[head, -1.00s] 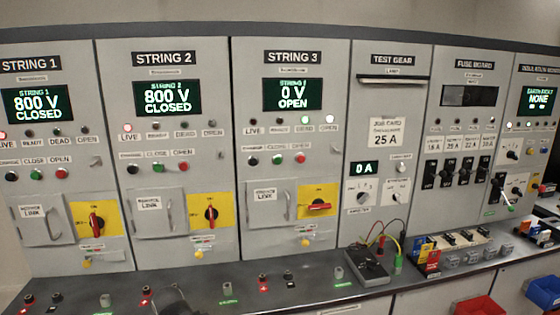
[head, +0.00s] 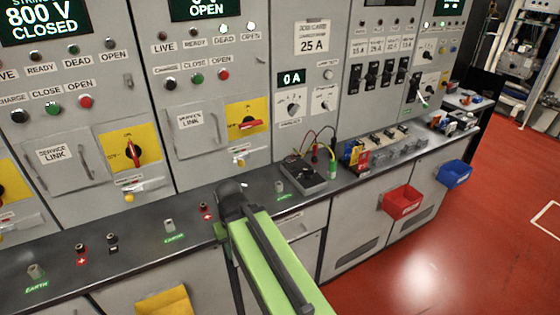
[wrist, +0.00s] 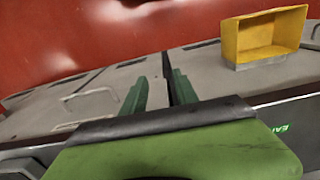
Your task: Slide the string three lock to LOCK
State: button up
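The string three lock (head: 240,161) is a small yellow knob with a pale tag, low on the string three panel. Above it, the red rotary handle (head: 252,125) lies nearly level on its yellow plate. The lock's setting is too small to read. In the wrist view my gripper (wrist: 159,85) shows two green fingers apart with nothing between them. It is over the cabinet fronts, away from the lock. In the head view my green arm reaches up to the bench edge, below the lock; the fingers cannot be made out there. The lock is out of the wrist view.
The grey bench (head: 130,232) carries sockets and a black test box (head: 304,172) with leads, right of my arm. A yellow bin (wrist: 264,35), a red bin (head: 401,201) and a blue bin (head: 455,173) hang on the cabinet fronts. Red floor (head: 440,260) is clear at right.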

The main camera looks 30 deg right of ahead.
aim_at(240, 163)
jog(key=u, duration=0.1)
jog(key=k, duration=0.65)
jog(key=u, duration=0.8)
jog(key=k, duration=0.85)
jog(key=u, duration=0.15)
jog(key=i, duration=1.75)
jog(key=u, duration=0.65)
